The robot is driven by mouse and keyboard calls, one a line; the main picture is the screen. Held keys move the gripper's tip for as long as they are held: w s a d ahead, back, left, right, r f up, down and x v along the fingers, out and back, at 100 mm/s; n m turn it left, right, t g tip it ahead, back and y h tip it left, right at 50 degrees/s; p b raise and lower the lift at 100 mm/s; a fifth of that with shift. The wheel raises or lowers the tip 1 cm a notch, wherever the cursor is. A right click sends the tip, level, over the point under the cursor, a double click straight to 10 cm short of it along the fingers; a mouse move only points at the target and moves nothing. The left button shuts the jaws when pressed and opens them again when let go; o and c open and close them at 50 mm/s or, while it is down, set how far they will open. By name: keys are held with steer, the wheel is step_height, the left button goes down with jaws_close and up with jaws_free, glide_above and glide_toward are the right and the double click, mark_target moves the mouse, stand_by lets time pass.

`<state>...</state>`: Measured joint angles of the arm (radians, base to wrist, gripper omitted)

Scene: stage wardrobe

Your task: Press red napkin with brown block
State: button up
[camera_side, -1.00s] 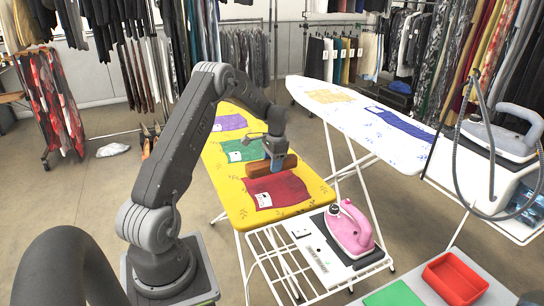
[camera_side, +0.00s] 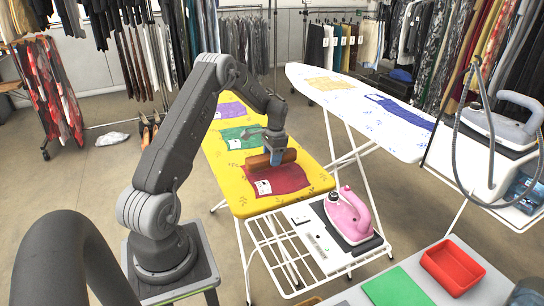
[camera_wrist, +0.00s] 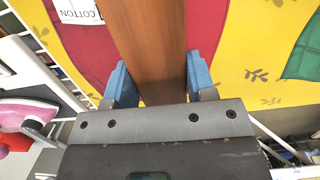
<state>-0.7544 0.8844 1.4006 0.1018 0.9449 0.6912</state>
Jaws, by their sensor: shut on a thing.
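The red napkin (camera_side: 284,181) lies on the yellow ironing board, with a white label on its left side. The brown block (camera_side: 258,165) is a long wooden bar across the napkin's far part. In the wrist view the block (camera_wrist: 150,40) has red napkin (camera_wrist: 93,50) on both sides and hides its middle. I cannot tell whether block and napkin touch. My gripper (camera_side: 276,160) points down and is shut on the block. Its blue fingertips (camera_wrist: 157,80) hold the block's two sides in the wrist view.
A green napkin (camera_side: 238,138) and a purple napkin (camera_side: 230,110) lie farther up the yellow board (camera_side: 231,190). A pink iron (camera_side: 348,215) stands at its near end. A white board (camera_side: 345,110) with a blue cloth (camera_side: 402,110) stands to the right.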

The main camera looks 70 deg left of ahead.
steer(key=shift+f, duration=1.65)
steer(key=shift+s+d+f, duration=0.1)
steer(key=shift+f, duration=0.1)
stand_by(2.6)
steer(key=shift+r, duration=0.15)
steer(key=shift+r, duration=2.05)
steer(key=shift+r, duration=0.1)
steer(key=d+r, duration=0.5)
steer(key=shift+d+f, duration=0.15)
steer(key=shift+f, duration=2.7)
steer(key=shift+f, duration=0.95)
